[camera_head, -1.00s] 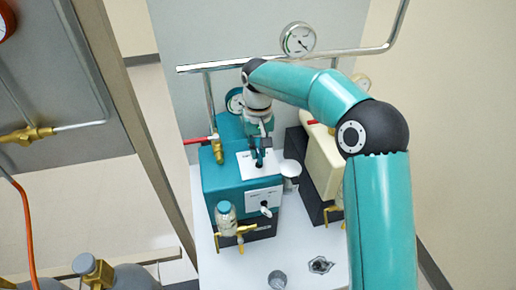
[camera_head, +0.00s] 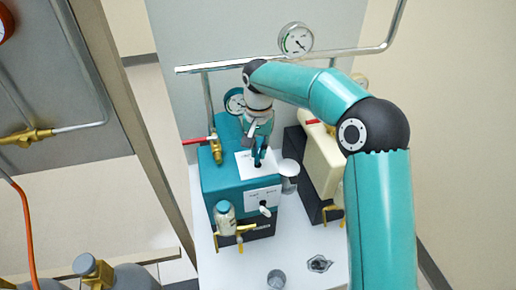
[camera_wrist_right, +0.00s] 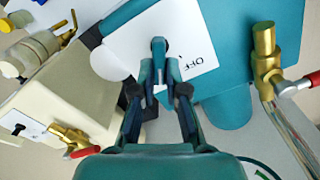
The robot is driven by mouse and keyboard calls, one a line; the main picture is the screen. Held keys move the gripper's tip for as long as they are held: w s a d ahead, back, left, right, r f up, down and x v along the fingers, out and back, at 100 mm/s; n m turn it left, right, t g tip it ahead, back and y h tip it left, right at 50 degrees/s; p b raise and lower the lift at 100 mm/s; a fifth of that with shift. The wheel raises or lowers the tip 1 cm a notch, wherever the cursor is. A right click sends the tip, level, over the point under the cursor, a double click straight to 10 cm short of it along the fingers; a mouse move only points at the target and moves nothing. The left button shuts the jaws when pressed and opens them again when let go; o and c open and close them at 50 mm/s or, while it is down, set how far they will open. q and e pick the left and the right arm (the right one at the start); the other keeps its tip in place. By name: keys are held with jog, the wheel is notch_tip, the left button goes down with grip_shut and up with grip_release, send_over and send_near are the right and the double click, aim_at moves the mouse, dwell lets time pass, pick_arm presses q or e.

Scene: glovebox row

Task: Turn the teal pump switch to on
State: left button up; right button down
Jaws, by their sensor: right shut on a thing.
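The teal pump (camera_head: 222,180) stands on a white bench. In the right wrist view the plate (camera_wrist_right: 122,48) shows the word OFF to the right of the lever; any ON mark is hidden. My right gripper (camera_head: 259,160) points down over the plate. Its fingers (camera_wrist_right: 159,78) are shut on the switch lever. How far the lever is tilted is hard to tell. My left gripper is not in view.
A cream pump (camera_head: 322,158) stands close to the right. A brass valve with a red handle (camera_head: 215,148) is on the teal pump's left side. A gauge (camera_head: 297,39) and pipe are behind.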

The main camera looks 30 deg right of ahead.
aim_at(259, 151)
jog(key=shift+m, duration=0.4)
jog(key=shift+r, duration=0.1)
jog(key=c, duration=1.2)
grip_release()
notch_tip(259, 151, up, 12)
